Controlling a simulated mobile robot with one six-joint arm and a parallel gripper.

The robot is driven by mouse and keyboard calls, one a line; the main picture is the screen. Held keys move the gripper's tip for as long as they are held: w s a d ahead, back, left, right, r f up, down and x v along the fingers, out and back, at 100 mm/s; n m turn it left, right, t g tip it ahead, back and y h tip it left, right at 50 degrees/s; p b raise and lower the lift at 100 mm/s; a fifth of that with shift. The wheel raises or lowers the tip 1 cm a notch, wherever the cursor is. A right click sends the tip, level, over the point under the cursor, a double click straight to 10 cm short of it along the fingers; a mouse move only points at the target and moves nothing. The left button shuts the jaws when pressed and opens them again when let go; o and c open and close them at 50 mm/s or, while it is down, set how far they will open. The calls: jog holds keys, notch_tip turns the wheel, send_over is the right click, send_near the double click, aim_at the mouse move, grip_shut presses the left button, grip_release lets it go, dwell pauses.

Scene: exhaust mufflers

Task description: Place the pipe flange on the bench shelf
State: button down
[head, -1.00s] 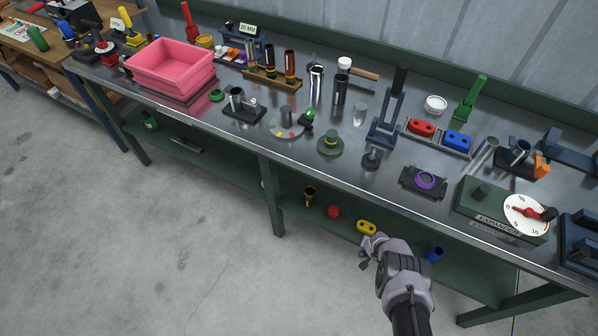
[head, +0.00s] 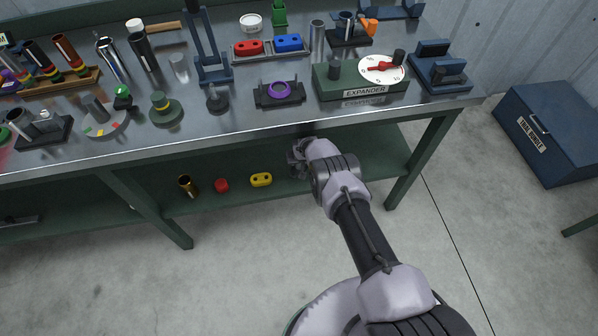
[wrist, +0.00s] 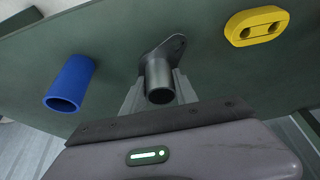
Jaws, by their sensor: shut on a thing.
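The pipe flange (wrist: 159,82) is a grey metal pipe stub with a flat plate that has a bolt hole. In the wrist view it sits between the fingers of my gripper (wrist: 156,96), which is shut on it. The plate end lies against or just over the green bench shelf (wrist: 110,42); I cannot tell whether it touches. In the head view my gripper (head: 297,158) is under the front edge of the bench top, over the shelf (head: 377,158), right of the yellow two-hole block. The flange is hard to make out there.
The yellow block (head: 261,180), a red piece (head: 222,185) and a brass-coloured tube (head: 186,184) stand on the shelf to the left. A blue tube (wrist: 70,84) is close by in the wrist view. The bench top (head: 235,123) overhangs, and a green leg (head: 428,160) stands at right.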

aim_at(299, 166)
notch_tip(299, 166, down, 3)
jog(key=shift+s+f+b, duration=0.1)
jog(key=shift+s+b, duration=0.05)
jog(key=shift+b, duration=0.3)
jog(key=c, duration=0.9)
grip_release()
jog(key=shift+c, duration=0.2)
